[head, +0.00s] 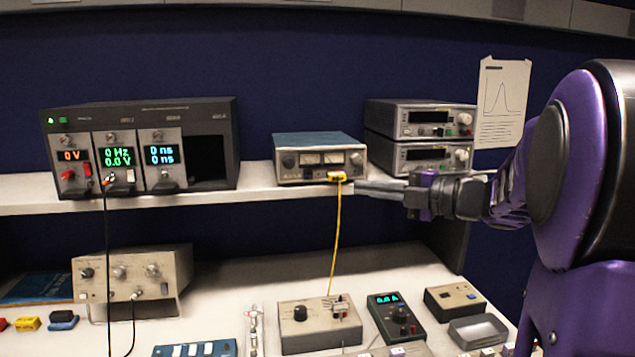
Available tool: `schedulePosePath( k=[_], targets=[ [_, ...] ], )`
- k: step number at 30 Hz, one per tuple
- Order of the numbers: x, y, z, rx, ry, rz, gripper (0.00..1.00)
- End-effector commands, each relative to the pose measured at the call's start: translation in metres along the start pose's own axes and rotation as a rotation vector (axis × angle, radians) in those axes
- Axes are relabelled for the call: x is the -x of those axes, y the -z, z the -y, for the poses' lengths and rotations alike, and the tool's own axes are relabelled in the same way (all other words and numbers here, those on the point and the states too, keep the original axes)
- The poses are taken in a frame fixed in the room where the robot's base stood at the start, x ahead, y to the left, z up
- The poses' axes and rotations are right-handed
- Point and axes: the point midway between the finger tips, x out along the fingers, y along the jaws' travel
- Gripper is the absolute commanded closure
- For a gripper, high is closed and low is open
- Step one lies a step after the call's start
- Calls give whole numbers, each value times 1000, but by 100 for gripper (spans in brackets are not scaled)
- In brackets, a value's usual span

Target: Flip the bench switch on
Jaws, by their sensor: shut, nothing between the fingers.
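My gripper (360,187) reaches in from the right at shelf height, its fingers pointing left. The fingers are shut and empty. They are just right of the yellow plug on the shelf's middle instrument, and I cannot tell whether they touch the shelf edge. No part is clearly labelled as the bench switch. On the bench below, a beige box (295,330) has a dark knob and a small lever-like part at its right. The gripper is well above both boxes.
A yellow cable (336,235) hangs from the shelf instrument (318,158) to the beige box. A dark rack (215,130) and stacked instruments (420,121) also stand on the shelf. A meter (396,316), a metal tray (478,330) and a knobbed unit (130,283) crowd the bench.

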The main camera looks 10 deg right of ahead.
Motion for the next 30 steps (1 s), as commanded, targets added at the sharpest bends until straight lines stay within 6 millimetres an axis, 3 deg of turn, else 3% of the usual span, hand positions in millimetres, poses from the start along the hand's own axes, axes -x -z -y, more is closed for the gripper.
schedulePosePath(
  k=[14, 28, 30],
  targets=[
    [-8, 2, 0, -1, 0, -7, 100],
    [-101, 2, 0, 0, 0, -8, 100],
    [-109, -7, 0, -1, 0, -4, 100]
  ],
)
